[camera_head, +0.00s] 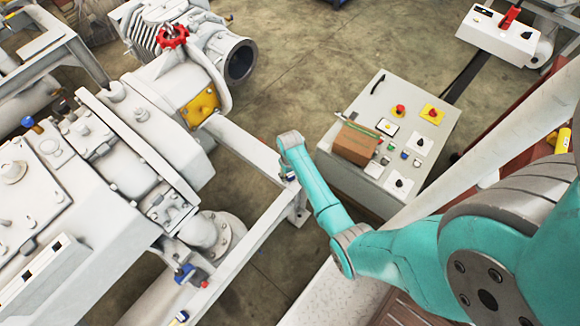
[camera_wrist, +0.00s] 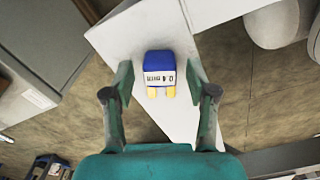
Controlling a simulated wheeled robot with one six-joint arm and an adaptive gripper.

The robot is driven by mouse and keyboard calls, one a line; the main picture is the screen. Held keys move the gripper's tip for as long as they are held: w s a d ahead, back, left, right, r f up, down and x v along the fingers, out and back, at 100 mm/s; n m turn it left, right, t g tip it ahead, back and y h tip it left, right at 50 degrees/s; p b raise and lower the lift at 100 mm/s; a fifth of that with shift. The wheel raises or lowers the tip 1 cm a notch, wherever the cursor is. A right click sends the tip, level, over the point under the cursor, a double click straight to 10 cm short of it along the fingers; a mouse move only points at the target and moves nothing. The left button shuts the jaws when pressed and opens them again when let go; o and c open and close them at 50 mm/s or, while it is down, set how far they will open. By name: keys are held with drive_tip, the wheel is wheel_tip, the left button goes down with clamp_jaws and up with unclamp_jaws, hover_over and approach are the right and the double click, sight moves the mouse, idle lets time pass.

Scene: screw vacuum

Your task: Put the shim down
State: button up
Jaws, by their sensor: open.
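The shim (camera_wrist: 160,72) is a small blue block with a white printed label and two yellowish prongs. In the wrist view it is on the white beam (camera_wrist: 176,112) of a frame. My gripper (camera_wrist: 160,84) is open, with one green finger on each side of the shim and gaps between the fingers and the block. Whether the shim rests fully flat on the beam is hard to tell. In the head view my gripper is largely hidden under the wrist, above the end of the frame beam (camera_head: 245,148), where a small blue spot shows.
A grey control box (camera_head: 362,190) with buttons and a brown carton (camera_head: 355,144) on top stands right of my wrist. A large white pump (camera_head: 110,150) fills the left. Other small blue parts (camera_head: 186,272) sit along the frame. Bare floor (camera_head: 300,60) lies behind.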

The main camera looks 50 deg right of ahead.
sight(290, 174)
wheel_tip(290, 174, up, 12)
drive_tip(key=shift+f, duration=0.2)
drive_tip(key=s+a+f+n+t+h, duration=0.1)
drive_tip(key=s+a+f+t, duration=0.25)
drive_tip(key=s+a, duration=0.4)
drive_tip(key=s+a+r+n+t, duration=0.1)
drive_tip(key=s+a+r+t, duration=0.25)
drive_tip(key=s+a, duration=0.45)
drive_tip(key=s+a+r+t, duration=0.2)
drive_tip(key=s+r, duration=0.2)
drive_tip(key=r, duration=0.5)
drive_tip(key=s+a+r+n+t, duration=0.1)
drive_tip(key=s+r+t, duration=0.2)
drive_tip(key=r, duration=0.6)
drive_tip(key=s+a+r+n+t+y, duration=0.1)
drive_tip(key=s+a+r+t, duration=0.1)
drive_tip(key=s+r, duration=0.5)
wheel_tip(290, 174, up, 2)
drive_tip(key=shift+a+r+t, duration=0.15)
drive_tip(key=shift+a+t, duration=0.2)
drive_tip(key=shift+t, duration=0.15)
